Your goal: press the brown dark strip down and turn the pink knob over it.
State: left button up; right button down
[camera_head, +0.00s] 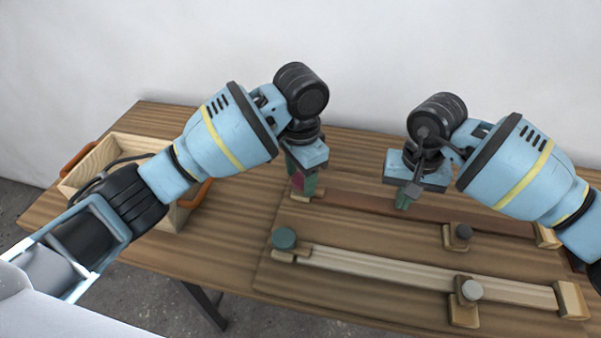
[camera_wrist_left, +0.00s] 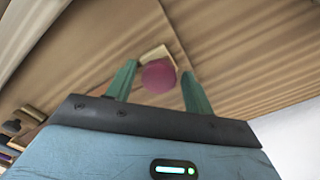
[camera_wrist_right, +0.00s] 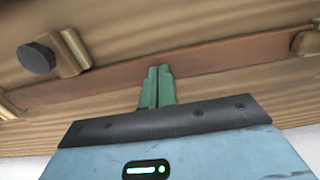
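The dark brown strip (camera_head: 350,204) lies along the back of the board and also shows in the right wrist view (camera_wrist_right: 215,58). The pink knob (camera_head: 297,181) is at its left end. In the left wrist view the pink knob (camera_wrist_left: 158,77) sits on a small pale wooden block (camera_wrist_left: 156,53). My left gripper (camera_head: 304,187) is open, with its green fingers on either side of the knob. My right gripper (camera_head: 403,203) is shut, and its fingertips are at the strip, apparently touching it. Whether the block overlaps the strip is hard to tell.
A pale strip (camera_head: 400,269) runs in front, with a green knob (camera_head: 284,238) at its left end. Grey-topped clamps (camera_head: 463,233) (camera_head: 471,291) stand beside the strips. A wooden crate (camera_head: 118,146) with orange handles is at the left. A wall closes the back.

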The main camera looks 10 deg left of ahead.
aim_at(301, 178)
pick_arm(q)
jog(key=shift+o, duration=0.9)
pick_arm(e)
jog(key=shift+f, duration=0.1)
pick_arm(q)
jog(key=shift+r, duration=3.45)
pick_arm(e)
jog(key=shift+s, duration=0.1)
pick_arm(q)
jog(key=shift+r, duration=0.1)
jog(key=shift+t, duration=0.3)
jog(key=shift+r+p, duration=1.1)
jog(key=shift+r, duration=1.4)
pick_arm(e)
jog(key=shift+r, duration=3.6)
jog(key=shift+r, duration=0.1)
pick_arm(q)
notch_tip(301, 178, up, 3)
jog(key=shift+r+p, duration=0.2)
jog(key=shift+p, duration=0.4)
pick_arm(e)
notch_tip(301, 178, up, 5)
jog(key=shift+f, duration=0.1)
pick_arm(q)
jog(key=shift+s+f, duration=0.1)
pick_arm(e)
jog(key=shift+f, duration=0.1)
